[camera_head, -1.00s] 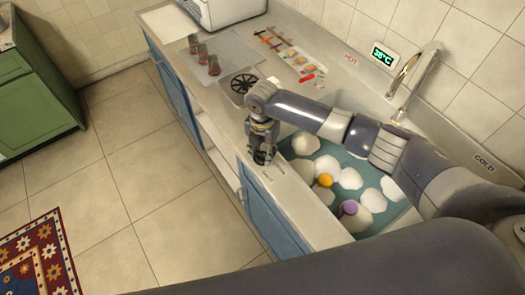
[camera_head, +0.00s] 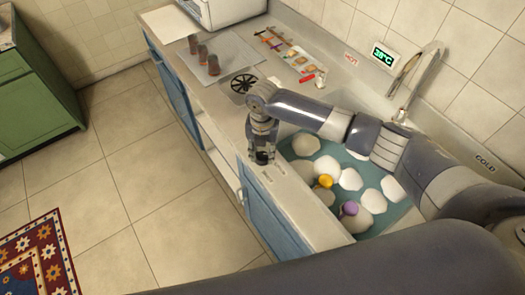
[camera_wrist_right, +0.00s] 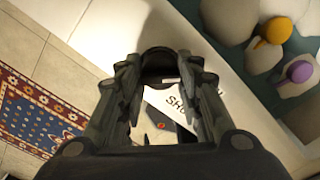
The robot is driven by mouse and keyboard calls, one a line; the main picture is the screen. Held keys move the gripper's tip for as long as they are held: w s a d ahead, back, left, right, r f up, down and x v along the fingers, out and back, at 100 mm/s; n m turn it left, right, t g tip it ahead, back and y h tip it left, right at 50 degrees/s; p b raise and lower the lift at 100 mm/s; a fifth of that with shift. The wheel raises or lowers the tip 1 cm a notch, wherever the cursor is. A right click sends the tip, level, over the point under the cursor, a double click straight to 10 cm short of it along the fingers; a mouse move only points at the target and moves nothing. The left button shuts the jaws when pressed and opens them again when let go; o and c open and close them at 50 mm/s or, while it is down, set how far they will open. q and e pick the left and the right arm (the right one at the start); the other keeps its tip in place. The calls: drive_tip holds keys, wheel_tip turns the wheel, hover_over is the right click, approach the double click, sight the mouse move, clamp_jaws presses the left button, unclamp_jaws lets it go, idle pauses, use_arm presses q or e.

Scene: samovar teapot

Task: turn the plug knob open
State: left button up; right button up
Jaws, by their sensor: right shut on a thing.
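My right gripper (camera_head: 262,157) points down at the front counter edge beside the sink. In the right wrist view, its two fingers (camera_wrist_right: 159,66) are shut on a dark, rounded piece, the plug knob (camera_wrist_right: 158,56). The fingers hide much of the knob, so its turn angle cannot be told. A white label with black letters starting "SH" (camera_wrist_right: 180,102) lies under the fingers, partly covered. The sink basin (camera_head: 352,240) holds bluish water with white foam mounds. My left gripper is not in view.
A tap (camera_head: 428,62) and a 38°C display (camera_head: 384,57) are behind the basin. Several brown glasses, a black round grate (camera_head: 244,84) and a tool strip occupy the counter to the left.

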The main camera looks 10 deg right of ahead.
sight(262, 154)
drive_tip(key=o, duration=1.1)
drive_tip(key=shift+r, duration=0.1)
wheel_tip(262, 154, up, 12)
drive_tip(key=shift+s+a, duration=0.1)
